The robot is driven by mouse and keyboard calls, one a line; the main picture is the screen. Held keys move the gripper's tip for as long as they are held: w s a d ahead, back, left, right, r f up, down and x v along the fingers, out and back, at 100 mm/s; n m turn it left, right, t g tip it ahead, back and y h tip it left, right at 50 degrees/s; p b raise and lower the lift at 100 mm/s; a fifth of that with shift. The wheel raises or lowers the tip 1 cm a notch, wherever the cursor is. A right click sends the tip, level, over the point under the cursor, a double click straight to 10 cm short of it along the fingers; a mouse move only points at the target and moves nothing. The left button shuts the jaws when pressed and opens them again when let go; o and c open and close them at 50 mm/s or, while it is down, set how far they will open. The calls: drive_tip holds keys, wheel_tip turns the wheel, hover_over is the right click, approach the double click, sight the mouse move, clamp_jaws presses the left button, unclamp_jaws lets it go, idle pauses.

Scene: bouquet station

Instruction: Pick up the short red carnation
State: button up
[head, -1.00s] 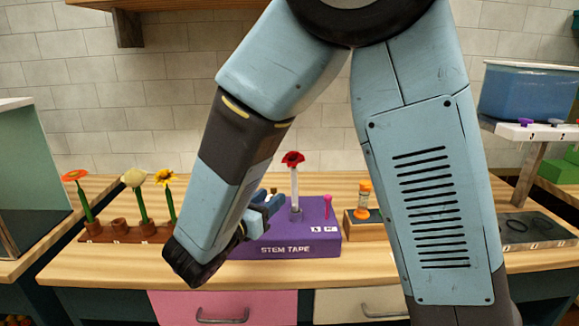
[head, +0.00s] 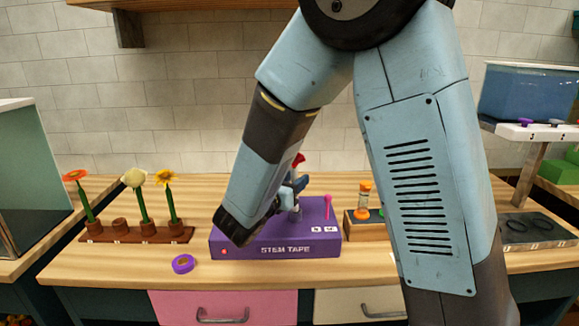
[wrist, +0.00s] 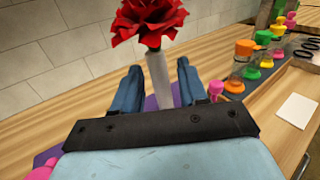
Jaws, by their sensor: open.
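The red carnation (wrist: 150,20) stands upright with a pale, wrapped-looking stem (wrist: 159,80) in the wrist view. In the head view only part of its red bloom (head: 299,160) shows beside my arm. It stands on the purple stem tape box (head: 280,247). My gripper (wrist: 157,82) is open, with one blue finger on each side of the stem and the bloom above them. In the head view my gripper (head: 296,188) is at the flower, partly hidden by my arm. I cannot tell whether a finger touches the stem.
A brown rack (head: 120,235) at left holds several flowers. A purple tape roll (head: 183,264) lies in front of the box. A pink peg (head: 327,206) stands on the box's right. Orange and green bottles (wrist: 244,52) stand farther right. A white card (wrist: 296,110) lies on the table.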

sight(293, 168)
drive_tip(key=shift+w+d, duration=0.15)
clamp_jaws()
drive_tip(key=shift+r, duration=0.1)
idle(0.4)
drive_tip(key=shift+r, duration=0.2)
drive_tip(key=r, duration=0.3)
drive_tip(key=shift+s+d+r, duration=0.1)
drive_tip(key=shift+s+r, duration=0.05)
drive_tip(key=shift+s, duration=0.15)
drive_tip(key=s+d+r, duration=0.1)
drive_tip(key=s+r, duration=0.5)
drive_tip(key=r, duration=0.2)
drive_tip(key=s+d+r, duration=0.2)
drive_tip(key=s+r, duration=0.5)
drive_tip(key=r, duration=0.1)
drive_tip(key=shift+d, duration=0.25)
